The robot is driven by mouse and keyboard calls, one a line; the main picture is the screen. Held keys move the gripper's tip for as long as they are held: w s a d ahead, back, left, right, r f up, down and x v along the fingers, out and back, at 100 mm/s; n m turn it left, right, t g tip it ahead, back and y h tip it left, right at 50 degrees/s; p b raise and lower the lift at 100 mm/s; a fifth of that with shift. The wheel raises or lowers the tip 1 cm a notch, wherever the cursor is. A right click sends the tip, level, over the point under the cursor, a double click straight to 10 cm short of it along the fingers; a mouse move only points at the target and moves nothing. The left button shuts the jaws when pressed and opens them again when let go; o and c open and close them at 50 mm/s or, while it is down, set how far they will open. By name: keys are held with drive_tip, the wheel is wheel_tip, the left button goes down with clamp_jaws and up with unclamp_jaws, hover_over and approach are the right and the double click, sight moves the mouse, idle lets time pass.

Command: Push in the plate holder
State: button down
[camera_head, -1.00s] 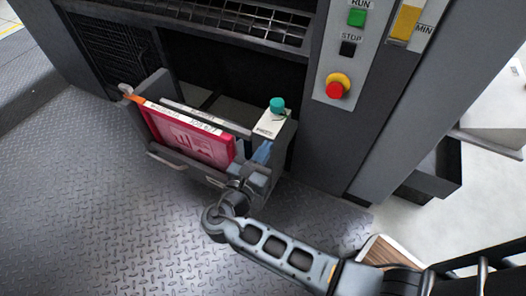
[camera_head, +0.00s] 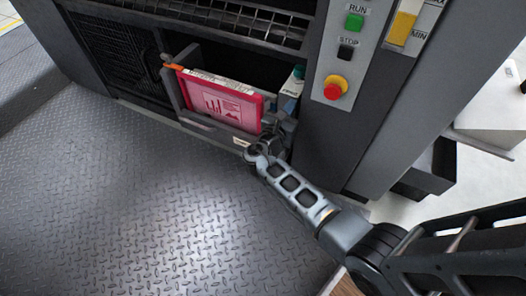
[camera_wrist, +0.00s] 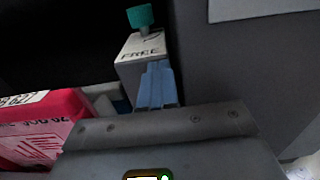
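The plate holder (camera_head: 215,129) is a grey open-topped carrier low in the machine. A red plate (camera_head: 222,102) with a pale printed design stands in it; the plate also shows at the left of the wrist view (camera_wrist: 42,130). The holder now sits mostly within the machine's opening. At its right end is a pale block (camera_wrist: 143,48) marked FREE with a teal knob (camera_wrist: 140,16). My gripper (camera_wrist: 155,72) has its blue fingers together, nothing visible between them, against or just in front of this block; exact contact is hard to tell.
Above and right are a green RUN button (camera_head: 354,22), a black STOP button (camera_head: 346,52) and a red emergency knob (camera_head: 333,89) on a yellow base. The patterned metal floor (camera_head: 130,210) in front is clear. A dark open bin (camera_head: 432,170) stands at the right.

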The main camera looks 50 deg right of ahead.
sight(297, 97)
drive_tip(key=shift+b+x, duration=0.35)
drive_tip(key=shift+x, duration=2.25)
